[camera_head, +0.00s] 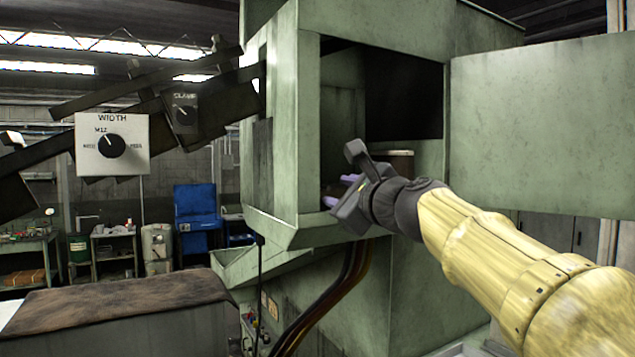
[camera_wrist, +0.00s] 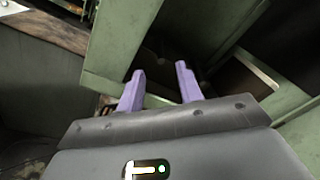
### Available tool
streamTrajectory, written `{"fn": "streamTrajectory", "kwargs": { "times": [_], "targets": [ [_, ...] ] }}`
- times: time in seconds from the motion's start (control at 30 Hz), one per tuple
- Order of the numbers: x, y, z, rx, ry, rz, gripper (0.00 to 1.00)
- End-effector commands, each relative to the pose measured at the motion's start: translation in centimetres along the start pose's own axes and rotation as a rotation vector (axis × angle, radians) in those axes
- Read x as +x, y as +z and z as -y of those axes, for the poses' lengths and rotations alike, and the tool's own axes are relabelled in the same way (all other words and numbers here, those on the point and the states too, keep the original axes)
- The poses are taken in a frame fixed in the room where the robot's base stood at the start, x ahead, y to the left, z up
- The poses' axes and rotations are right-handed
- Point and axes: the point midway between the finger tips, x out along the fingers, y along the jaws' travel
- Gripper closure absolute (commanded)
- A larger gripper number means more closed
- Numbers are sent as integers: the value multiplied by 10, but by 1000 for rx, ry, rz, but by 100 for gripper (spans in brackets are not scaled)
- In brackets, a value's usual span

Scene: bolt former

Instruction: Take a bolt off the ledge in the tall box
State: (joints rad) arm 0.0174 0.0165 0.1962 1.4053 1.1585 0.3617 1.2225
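The tall green box (camera_head: 300,120) stands in the middle of the head view with its front opening uncovered. My gripper (camera_head: 345,184) is at the lower part of this opening, its purple fingers reaching in over the sill. In the wrist view my gripper (camera_wrist: 160,72) has its two fingers spread apart, with nothing seen between them. Green box walls (camera_wrist: 122,38) lie ahead of the fingers around a dark interior. I cannot make out a bolt in either view. The ledge is not clear; my gripper and shadow cover the lower inside.
The open green door (camera_head: 545,125) extends right of the opening, above my arm. A WIDTH dial panel (camera_head: 112,144) is at left. Dark hoses (camera_head: 340,290) hang below the opening. A green chute (camera_head: 265,262) juts out below left.

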Motion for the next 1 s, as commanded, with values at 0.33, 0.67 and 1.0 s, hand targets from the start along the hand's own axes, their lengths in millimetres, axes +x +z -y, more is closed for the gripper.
{"fn": "streamTrajectory", "kwargs": {
  "times": [0.33,0.67,1.0],
  "targets": [
    [40,2,2,1,1,1,64],
    [39,1,1,0,1,1,64],
    [39,1,1,0,1,1,97]
  ]
}}
